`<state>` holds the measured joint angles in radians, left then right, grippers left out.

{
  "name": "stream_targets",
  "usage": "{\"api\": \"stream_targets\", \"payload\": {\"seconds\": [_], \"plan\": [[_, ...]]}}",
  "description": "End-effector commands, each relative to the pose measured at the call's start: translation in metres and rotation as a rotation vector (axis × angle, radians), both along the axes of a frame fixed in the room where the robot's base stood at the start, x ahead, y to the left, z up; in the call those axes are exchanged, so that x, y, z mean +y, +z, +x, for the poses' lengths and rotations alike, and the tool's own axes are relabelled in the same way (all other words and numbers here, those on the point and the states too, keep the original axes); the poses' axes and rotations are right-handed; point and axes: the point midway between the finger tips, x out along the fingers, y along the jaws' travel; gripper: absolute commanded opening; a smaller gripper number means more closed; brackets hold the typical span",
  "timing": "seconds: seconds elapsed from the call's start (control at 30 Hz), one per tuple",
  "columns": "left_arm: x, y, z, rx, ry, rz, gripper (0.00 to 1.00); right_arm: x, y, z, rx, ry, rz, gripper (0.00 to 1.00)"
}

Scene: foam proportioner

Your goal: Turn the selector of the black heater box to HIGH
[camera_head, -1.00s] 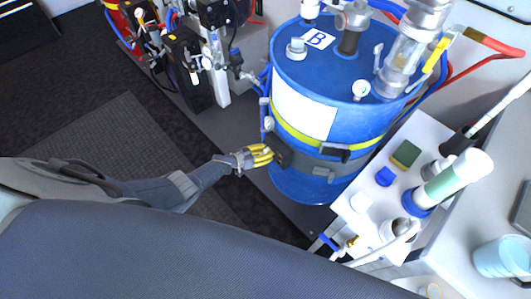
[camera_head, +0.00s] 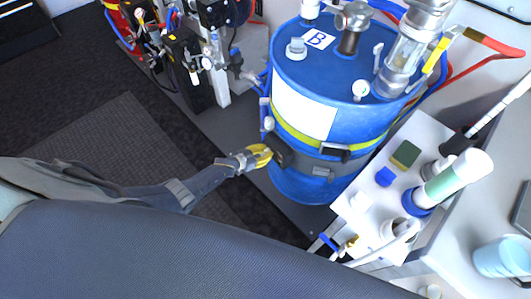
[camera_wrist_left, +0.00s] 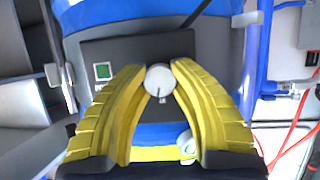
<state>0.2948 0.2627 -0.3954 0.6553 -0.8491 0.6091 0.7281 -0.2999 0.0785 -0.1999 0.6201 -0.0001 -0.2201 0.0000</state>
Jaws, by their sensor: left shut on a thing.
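The black heater box (camera_wrist_left: 125,52) is mounted on the blue drum's dark band; in the head view it shows small (camera_head: 279,149) at the drum's left side. Its selector, a round pale knob (camera_wrist_left: 159,80) with a dark pointer line, sits between my left gripper's yellow fingertips (camera_wrist_left: 159,84). The fingertips press on the knob from both sides. The pointer aims toward the bottom of the wrist view; the label lettering is too small to read. In the head view, my left gripper (camera_head: 262,153) reaches the box. My right gripper is not in view.
The blue drum (camera_head: 310,120) marked B stands behind the box, with hoses and fittings on its lid. A white bench (camera_head: 375,215) with bottles and sponges is at right. Pump equipment (camera_head: 205,50) stands at the back left. Open floor (camera_head: 130,135) lies left of the drum.

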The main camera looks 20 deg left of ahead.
Motion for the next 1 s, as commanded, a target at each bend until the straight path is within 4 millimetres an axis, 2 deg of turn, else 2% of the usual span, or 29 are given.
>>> {"api": "stream_targets", "payload": {"seconds": [0.6,1.0], "plan": [[-0.0012,-0.0022,-0.0019,-0.278,0.004,0.470,0.00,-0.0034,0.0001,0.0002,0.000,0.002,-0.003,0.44],[-0.0008,-0.0026,-0.0019,-0.392,0.001,0.662,0.00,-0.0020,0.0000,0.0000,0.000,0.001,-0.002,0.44]]}}
